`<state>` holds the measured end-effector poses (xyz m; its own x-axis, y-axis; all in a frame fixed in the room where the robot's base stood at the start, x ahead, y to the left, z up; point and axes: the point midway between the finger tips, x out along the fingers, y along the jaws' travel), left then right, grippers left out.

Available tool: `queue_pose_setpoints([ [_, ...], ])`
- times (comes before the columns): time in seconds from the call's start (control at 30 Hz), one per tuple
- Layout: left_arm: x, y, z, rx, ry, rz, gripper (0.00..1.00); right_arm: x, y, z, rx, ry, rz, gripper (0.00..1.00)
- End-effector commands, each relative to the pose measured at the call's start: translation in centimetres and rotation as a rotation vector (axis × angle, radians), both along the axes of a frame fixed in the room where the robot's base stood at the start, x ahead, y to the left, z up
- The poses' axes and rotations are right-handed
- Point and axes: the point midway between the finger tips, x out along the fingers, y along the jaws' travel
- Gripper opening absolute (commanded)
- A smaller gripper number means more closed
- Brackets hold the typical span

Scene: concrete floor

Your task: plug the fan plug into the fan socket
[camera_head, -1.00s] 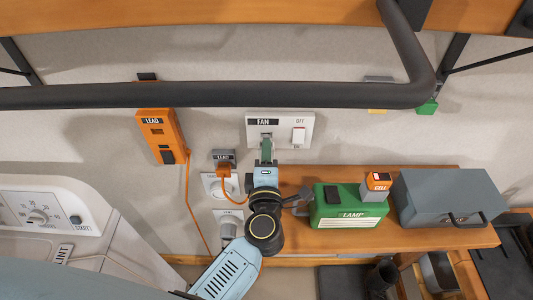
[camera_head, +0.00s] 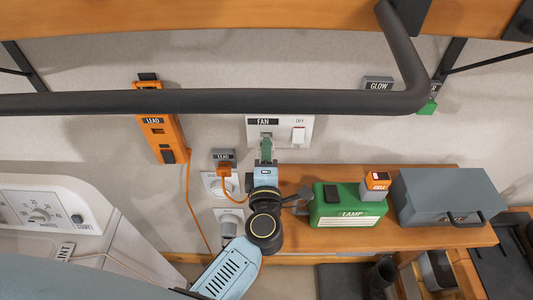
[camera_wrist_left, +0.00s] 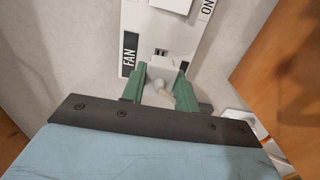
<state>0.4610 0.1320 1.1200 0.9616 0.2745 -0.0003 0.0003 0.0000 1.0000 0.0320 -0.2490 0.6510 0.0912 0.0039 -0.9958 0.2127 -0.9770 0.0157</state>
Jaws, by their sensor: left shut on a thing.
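In the left wrist view the fan socket (camera_wrist_left: 161,52) shows dark slots beside the label. My left gripper (camera_head: 266,142), with green fingers, reaches up to the panel just below the label. It is shut on the white fan plug (camera_wrist_left: 160,75), which sits between the fingers right at the socket's lower edge. My right gripper is out of view.
An orange LEAD box (camera_head: 161,137) hangs at left; its orange plug (camera_head: 224,170) is in a wall socket beside my arm. A dark pipe (camera_head: 200,99) crosses above the panel.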

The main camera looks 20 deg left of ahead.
Motion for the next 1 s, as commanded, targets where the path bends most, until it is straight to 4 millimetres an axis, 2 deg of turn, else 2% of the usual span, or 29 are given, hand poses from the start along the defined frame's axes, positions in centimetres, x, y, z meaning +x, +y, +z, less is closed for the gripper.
queue_pose_setpoints([
  [1.0, 2.1, 0.6, 0.1, 0.000, -0.001, 0.000, 0.03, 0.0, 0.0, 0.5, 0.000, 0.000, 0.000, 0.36],
])
